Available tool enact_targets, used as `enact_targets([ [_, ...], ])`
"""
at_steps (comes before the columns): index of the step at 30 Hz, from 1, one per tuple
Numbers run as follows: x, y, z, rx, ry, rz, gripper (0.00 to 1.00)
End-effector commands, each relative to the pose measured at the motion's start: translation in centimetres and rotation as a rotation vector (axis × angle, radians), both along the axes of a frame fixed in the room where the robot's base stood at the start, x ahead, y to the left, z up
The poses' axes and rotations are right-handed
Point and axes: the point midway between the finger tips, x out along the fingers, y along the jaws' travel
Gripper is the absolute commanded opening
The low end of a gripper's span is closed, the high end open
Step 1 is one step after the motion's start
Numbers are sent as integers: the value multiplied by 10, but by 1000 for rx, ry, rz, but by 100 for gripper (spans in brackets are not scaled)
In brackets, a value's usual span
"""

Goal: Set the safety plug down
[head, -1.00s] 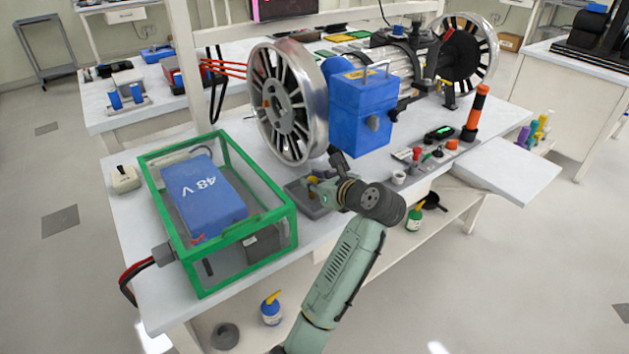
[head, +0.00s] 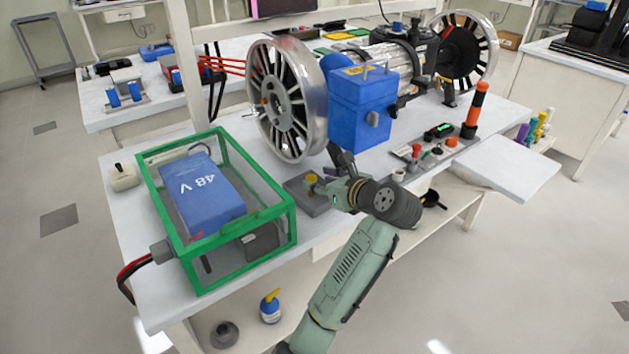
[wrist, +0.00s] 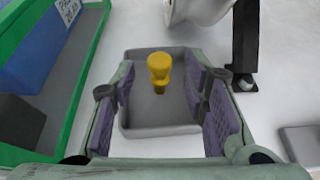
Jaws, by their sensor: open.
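The yellow safety plug (wrist: 159,68) stands upright on the grey tray (wrist: 165,122) in the wrist view. In the head view the plug (head: 312,182) also shows on the tray (head: 311,205), between the green-framed case and my arm. My gripper (wrist: 162,88) is open, with one purple-padded finger on each side of the plug in the picture and a gap to both. In the head view my gripper (head: 332,186) is just right of the plug, low by the tray. The plug's lower end is partly hidden.
The green-framed case (head: 275,221) with the blue 48 V battery (head: 203,195) stands left of the tray. The spoked wheel (head: 284,101) and blue box (head: 361,107) stand behind. A small control panel (head: 432,151) lies to the right. A dark post stands close to the right finger in the wrist view.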

Motion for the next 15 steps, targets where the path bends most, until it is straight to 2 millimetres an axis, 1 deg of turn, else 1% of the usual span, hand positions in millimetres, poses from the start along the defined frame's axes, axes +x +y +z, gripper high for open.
enact_targets([
  [1, -9, -8, 4, -1, -4, -5, 41],
  [3, -20, -16, 10, -1, -5, -6, 41],
  [9, -49, -35, 26, -1, -3, -4, 41],
  [15, -62, -43, 32, -1, -1, -3, 41],
])
